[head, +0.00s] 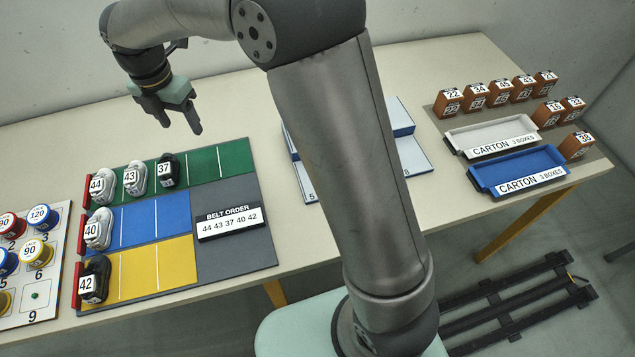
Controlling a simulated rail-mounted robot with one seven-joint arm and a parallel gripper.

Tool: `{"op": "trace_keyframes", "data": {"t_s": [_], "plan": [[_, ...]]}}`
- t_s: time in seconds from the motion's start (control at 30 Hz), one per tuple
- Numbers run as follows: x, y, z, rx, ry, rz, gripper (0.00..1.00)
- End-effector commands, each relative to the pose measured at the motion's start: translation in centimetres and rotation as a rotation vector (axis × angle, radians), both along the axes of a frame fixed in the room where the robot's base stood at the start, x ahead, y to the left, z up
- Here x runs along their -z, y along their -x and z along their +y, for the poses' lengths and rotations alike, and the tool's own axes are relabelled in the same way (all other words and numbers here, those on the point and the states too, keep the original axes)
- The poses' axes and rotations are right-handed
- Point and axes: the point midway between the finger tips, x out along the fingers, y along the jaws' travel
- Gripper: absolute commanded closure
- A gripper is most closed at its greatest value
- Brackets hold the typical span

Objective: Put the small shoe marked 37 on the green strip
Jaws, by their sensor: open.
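The small black shoe marked 37 (167,171) stands on the green strip (236,157), to the right of the grey shoes marked 44 (103,186) and 43 (135,178). My gripper (181,127) is open and empty, with its fingers pointing down. It hangs above and behind the strip, apart from the shoe. A grey shoe marked 40 (98,230) is on the blue strip (172,213). A black shoe marked 42 (95,279) is on the yellow strip (170,266). The right part of the green strip is bare.
A belt order sign (230,223) reads 44 43 37 40 42. A numbered board (40,287) with round tins is at the left. My arm hides part of a blue-and-white item (401,117). White (492,136) and blue (518,170) carton trays and several small boxes are at the right.

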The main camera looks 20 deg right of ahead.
Motion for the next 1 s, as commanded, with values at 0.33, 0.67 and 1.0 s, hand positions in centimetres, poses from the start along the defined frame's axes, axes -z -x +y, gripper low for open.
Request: {"op": "trace_keyframes", "data": {"t_s": [0.33,0.67,1.0], "plan": [[-1.4,15.5,-19.6,1.654,-0.037,-0.089,0.38],[1.7,24.9,-24.2,2.468,-0.095,-0.054,0.38],[1.8,25.2,-24.2,2.494,-0.093,-0.051,0.38]]}}
